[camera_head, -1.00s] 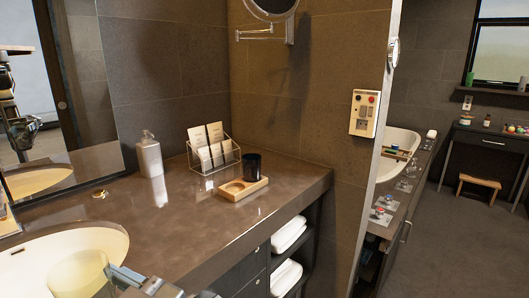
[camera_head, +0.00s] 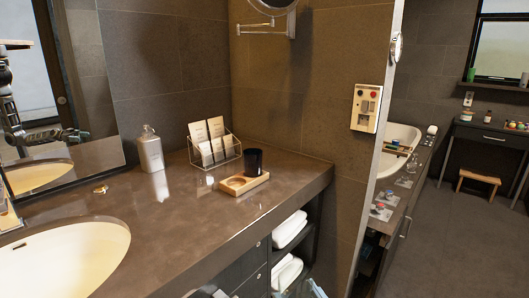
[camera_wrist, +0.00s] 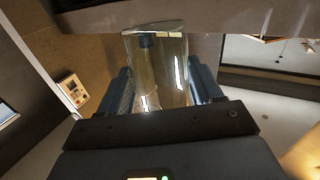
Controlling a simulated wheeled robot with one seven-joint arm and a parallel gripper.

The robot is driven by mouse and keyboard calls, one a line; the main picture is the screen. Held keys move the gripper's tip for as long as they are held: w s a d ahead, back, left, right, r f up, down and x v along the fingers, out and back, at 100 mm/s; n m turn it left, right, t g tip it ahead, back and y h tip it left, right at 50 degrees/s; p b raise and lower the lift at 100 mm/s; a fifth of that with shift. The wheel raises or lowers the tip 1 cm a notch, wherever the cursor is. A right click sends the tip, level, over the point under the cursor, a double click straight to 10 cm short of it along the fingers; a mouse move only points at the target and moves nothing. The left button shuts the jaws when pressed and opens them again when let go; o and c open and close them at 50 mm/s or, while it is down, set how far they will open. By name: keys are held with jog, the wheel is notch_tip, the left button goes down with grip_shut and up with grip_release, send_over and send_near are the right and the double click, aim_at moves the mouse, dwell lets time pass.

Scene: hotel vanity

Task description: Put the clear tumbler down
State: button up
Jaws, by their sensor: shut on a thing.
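The clear tumbler (camera_wrist: 158,70) is between the two fingers of my gripper (camera_wrist: 160,92) in the wrist view. The fingers are shut on its sides, and its far end is near a dark band at the top of that view. In the head view only a small pale blue piece shows at the bottom edge, right of the shelves; I cannot tell tumbler from gripper there. On the vanity counter (camera_head: 190,215), a wooden tray (camera_head: 235,186) has an empty round recess at its left and a black cup (camera_head: 253,162) at its right.
A card rack (camera_head: 214,150) stands behind the tray, and a soap dispenser (camera_head: 150,150) stands to its left. The sink basin (camera_head: 70,262) is at the front left. Open counter lies between sink and tray. Rolled towels (camera_head: 289,230) sit in shelves below.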

jog(key=s+d+f+m+t+h, duration=0.1)
jog(key=s+d+f+m+h, duration=0.2)
jog(key=d, duration=0.4)
jog(key=s+d+f+m+h, duration=0.1)
jog(key=d+f+h, duration=0.35)
jog(key=d, duration=0.35)
notch_tip(320, 180, down, 10)
jog(key=s, duration=0.2)
jog(key=shift+f+y, duration=0.2)
jog(key=shift+y, duration=0.15)
